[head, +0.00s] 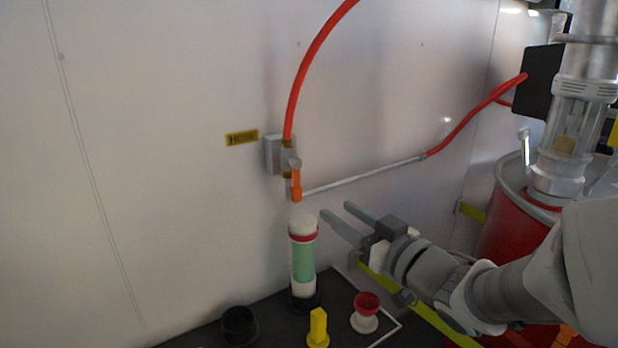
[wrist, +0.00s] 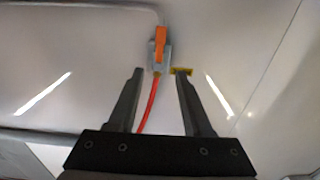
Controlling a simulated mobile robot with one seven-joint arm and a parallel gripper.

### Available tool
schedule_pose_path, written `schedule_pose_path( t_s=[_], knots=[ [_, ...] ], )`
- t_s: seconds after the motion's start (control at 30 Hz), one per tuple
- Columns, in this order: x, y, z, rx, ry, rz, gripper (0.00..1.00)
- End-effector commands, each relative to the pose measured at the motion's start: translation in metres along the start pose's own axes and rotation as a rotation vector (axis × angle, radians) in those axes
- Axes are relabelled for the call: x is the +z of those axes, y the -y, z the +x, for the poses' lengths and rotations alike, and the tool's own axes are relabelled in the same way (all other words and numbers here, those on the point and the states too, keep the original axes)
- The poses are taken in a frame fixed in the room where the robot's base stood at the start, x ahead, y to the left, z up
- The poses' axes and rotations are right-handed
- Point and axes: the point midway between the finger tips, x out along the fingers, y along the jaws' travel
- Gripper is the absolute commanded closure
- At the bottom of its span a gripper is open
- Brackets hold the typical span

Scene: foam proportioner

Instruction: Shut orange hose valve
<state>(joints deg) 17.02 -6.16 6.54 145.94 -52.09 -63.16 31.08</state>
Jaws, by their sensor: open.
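The hose valve with its orange handle (head: 296,186) is mounted on the white wall in the head view, left of centre. The handle hangs straight down from the grey valve body (head: 289,160). A red-orange hose (head: 304,77) rises from its top and a grey pipe (head: 365,172) runs off to the right. My gripper (head: 334,215) is open and empty, to the right of and a little below the handle, apart from it. In the wrist view the orange handle (wrist: 161,40) lies beyond the fingertips, between them, at the top; the gripper (wrist: 159,73) touches nothing there.
A yellow label (head: 242,138) is left of the valve. Below stand a green and white cylinder (head: 303,258), a yellow knob (head: 318,328), a red-topped knob (head: 366,308) and a black cup (head: 239,326). A red drum (head: 515,235) stands at right. The left wall is clear.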

Motion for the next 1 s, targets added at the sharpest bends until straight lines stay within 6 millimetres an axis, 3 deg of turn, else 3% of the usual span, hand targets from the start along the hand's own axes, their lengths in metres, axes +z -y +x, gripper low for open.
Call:
schedule_pose_path(
  t_s=[0.6, 1.0],
  knots=[
    [-0.004, 0.0, 0.038, 0.001, 0.003, 0.005, 0.5],
    [0.002, 0.0, 0.122, 0.001, -0.001, 0.0, 0.5]
  ],
)
